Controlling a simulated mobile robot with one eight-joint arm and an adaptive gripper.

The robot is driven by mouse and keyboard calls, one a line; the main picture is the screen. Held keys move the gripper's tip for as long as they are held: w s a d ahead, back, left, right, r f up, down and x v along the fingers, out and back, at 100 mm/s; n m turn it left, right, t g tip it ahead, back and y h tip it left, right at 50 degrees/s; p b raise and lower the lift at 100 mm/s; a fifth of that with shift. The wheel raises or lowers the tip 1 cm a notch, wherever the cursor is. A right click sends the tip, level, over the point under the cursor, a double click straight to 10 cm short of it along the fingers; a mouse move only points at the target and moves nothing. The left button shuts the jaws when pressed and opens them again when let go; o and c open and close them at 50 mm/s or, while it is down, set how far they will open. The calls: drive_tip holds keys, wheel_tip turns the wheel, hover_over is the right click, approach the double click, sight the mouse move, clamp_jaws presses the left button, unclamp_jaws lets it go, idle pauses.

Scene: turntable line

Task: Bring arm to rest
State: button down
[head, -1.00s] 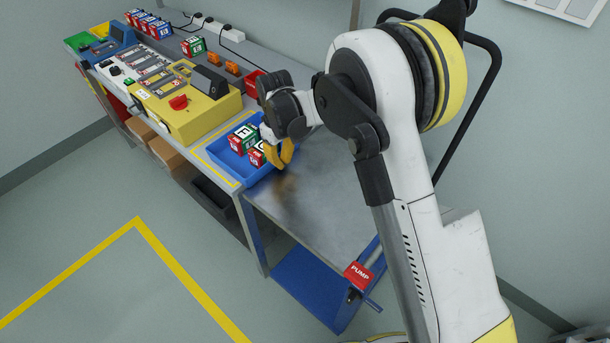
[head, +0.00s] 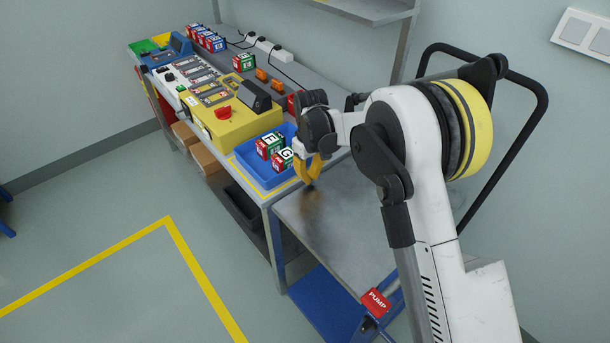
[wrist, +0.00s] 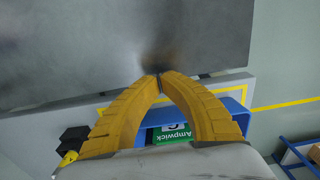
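My arm reaches from the right over a grey metal cart top (head: 345,215). My gripper (head: 312,184) has yellow fingers and points down over the cart top, just right of the blue tray (head: 254,178). In the wrist view the fingertips of my gripper (wrist: 160,75) meet, with nothing held between them. Two lettered cubes, a red-and-green one (head: 269,146) and a red one with a green face (head: 283,159), lie in the tray. In the wrist view, part of a green cube face (wrist: 172,134) shows behind the fingers.
A yellow control box (head: 240,125) with a red knob stands left of the tray. More cubes (head: 207,38) and a power strip (head: 275,50) are at the back. Floor at left is open.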

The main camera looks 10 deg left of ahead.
wheel_tip(320, 180, up, 10)
drive_tip(key=p, duration=0.3)
drive_tip(key=shift+p, duration=0.3)
drive_tip(key=s+d+r+m+t, duration=0.15)
drive_tip(key=s+d+r, duration=0.25)
drive_tip(key=d+r, duration=0.45)
drive_tip(key=s+d+r+m+t, duration=0.1)
drive_tip(key=s+d+r+m, duration=0.25)
drive_tip(key=d+r, duration=0.5)
drive_tip(key=s+d+m+t, duration=0.2)
drive_tip(key=s+d, duration=0.5)
drive_tip(key=s, duration=0.2)
drive_tip(key=s+d+f+m+t, duration=0.1)
drive_tip(key=s+d+m+t, duration=0.1)
drive_tip(key=s+d, duration=0.5)
drive_tip(key=s+m, duration=0.1)
drive_tip(key=s, duration=0.2)
drive_tip(key=shift+s+d+f+t, duration=0.2)
drive_tip(key=shift+s+d+t, duration=0.05)
drive_tip(key=shift+d+t, duration=0.15)
